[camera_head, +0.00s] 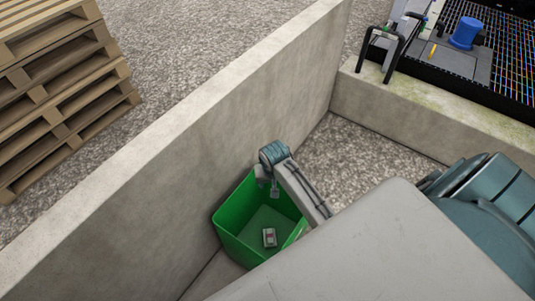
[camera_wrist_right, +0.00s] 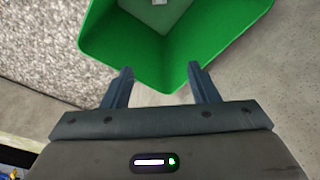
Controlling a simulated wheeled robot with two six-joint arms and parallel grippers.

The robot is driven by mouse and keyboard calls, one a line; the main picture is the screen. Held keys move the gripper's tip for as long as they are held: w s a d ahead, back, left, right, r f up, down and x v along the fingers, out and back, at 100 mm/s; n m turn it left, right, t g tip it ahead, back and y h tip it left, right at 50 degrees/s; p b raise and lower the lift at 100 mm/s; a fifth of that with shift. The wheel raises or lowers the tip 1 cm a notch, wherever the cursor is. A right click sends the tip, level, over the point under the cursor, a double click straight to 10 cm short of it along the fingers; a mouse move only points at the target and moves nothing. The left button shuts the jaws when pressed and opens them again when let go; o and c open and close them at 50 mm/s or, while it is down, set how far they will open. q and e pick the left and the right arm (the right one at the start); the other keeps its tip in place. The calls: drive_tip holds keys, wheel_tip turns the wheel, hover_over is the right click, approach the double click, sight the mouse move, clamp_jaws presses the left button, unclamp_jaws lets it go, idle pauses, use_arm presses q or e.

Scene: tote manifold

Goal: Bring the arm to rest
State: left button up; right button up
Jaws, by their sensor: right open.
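My right arm reaches over the near wall area, with its wrist above a green tote (camera_head: 232,228). My right gripper (camera_head: 273,190) hangs at the tote's far rim in the head view. In the right wrist view the right gripper (camera_wrist_right: 165,85) is open and empty, its two dark fingers spread in front of the rim of the green tote (camera_wrist_right: 180,60). A small grey object (camera_head: 269,237) lies on the tote's floor; its lower end also shows at the top of the wrist view (camera_wrist_right: 159,2). My left gripper is not in view.
A concrete wall (camera_head: 190,150) runs diagonally behind the tote. A lower concrete ledge (camera_head: 420,105) stands at the upper right, with a black grate (camera_head: 510,75), a blue cylinder (camera_head: 466,33) and black handles (camera_head: 380,55). Wooden pallets (camera_head: 60,90) are stacked at the left beyond the wall.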

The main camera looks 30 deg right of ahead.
drive_tip(key=shift+r, duration=0.1)
idle(0.3)
drive_tip(key=s+a+r+n+t, duration=0.1)
drive_tip(key=s+r+n, duration=0.1)
drive_tip(key=s+r, duration=0.35)
drive_tip(key=s+a+r+n+t, duration=0.1)
drive_tip(key=s+r+n, duration=0.15)
drive_tip(key=s, duration=0.65)
drive_tip(key=s+a+r+n, duration=0.1)
drive_tip(key=s+r+n, duration=0.1)
drive_tip(key=s+r, duration=0.4)
wheel_tip(320, 180, down, 29)
drive_tip(key=d+g, duration=0.1)
drive_tip(key=d, duration=0.2)
drive_tip(key=s+f+g, duration=0.1)
drive_tip(key=s+f, duration=1.8)
drive_tip(key=f, duration=0.2)
drive_tip(key=shift+d+f+m, duration=0.3)
drive_tip(key=shift+d+m, duration=0.15)
drive_tip(key=shift+s, duration=0.1)
drive_tip(key=shift+c, duration=0.2)
